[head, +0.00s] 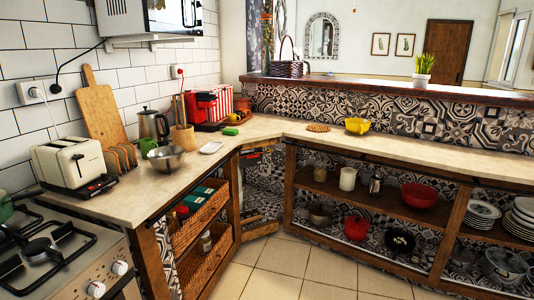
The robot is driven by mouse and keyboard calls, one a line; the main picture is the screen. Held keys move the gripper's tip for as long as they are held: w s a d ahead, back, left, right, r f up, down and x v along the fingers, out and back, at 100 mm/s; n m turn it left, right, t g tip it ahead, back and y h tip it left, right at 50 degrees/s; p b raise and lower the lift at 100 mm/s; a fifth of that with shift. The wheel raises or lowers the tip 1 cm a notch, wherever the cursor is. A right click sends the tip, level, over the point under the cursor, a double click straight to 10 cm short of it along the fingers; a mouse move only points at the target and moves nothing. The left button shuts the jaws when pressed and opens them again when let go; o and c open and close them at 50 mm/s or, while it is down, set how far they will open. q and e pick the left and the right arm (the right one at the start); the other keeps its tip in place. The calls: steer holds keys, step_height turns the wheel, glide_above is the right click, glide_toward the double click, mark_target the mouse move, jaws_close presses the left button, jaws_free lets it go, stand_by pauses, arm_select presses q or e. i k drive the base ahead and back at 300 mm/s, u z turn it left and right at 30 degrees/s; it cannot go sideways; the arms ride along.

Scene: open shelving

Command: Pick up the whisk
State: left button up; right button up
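I cannot make out a whisk for certain in the head view. A wooden utensil holder (184,139) with thin upright handles stands on the left counter (130,200); the handles are too small to tell what they belong to. A metal bowl (166,158) sits in front of it, and its inside is only partly visible. Neither of my grippers shows in the head view.
A toaster (75,162), cutting board (101,118), moka pot (154,126) and red coffee machine (210,105) crowd the left counter. A stove (60,262) is at lower left. The right counter is mostly clear around a yellow bowl (357,126). Open shelves hold dishes below. Tiled floor (285,257) is free.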

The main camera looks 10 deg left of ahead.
mark_target(179, 103)
steer(key=i, duration=3.95)
steer(key=u, duration=3.05)
